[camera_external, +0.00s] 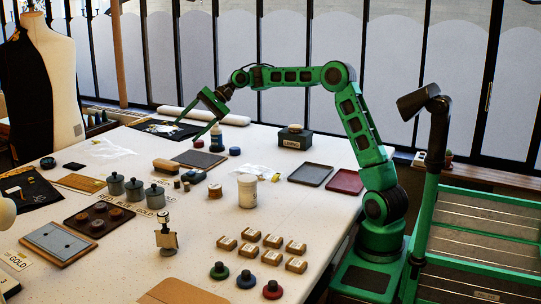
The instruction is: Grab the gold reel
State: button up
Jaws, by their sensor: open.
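My gripper (191,128) is open and empty, held over the far left part of the white table with its fingers pointing down and to the left. I cannot tell for sure which item is the gold reel. A small tan reel-like piece (215,191) stands near the table's middle, below and right of my gripper. Two small dark and tan pieces (181,184) stand left of it. A brown tray (72,217) at the left holds several round brownish pieces (99,209), too small to identify. My gripper touches none of these.
A white tub (247,191) stands mid-table. Grey lidded canisters (135,190) stand at the left. Small boxes (273,241) and coloured knobbed pieces (246,279) lie at the front. Flat trays (310,174) and a dark green box (294,139) are at the back right.

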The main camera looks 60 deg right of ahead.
jog(key=s+d+r+m+g+y, duration=0.1)
jog(key=s+d+r+m+y, duration=0.1)
jog(key=s+d+r+m, duration=0.3)
jog(key=s+d+r+m+g+y, duration=0.1)
jog(key=s+d+r+m+y, duration=0.2)
jog(key=s, duration=0.5)
jog(key=h, duration=0.1)
send_near(218, 184)
jog(key=shift+w+a+f+m, duration=0.1)
jog(key=shift+a+m, duration=0.2)
jog(key=shift+a, duration=0.45)
jog(key=shift+a+f, duration=0.15)
jog(key=shift+f, duration=0.05)
jog(key=x, duration=1)
jog(key=shift+a, duration=0.15)
jog(key=shift+c, duration=0.6)
jog(key=c, duration=1.1)
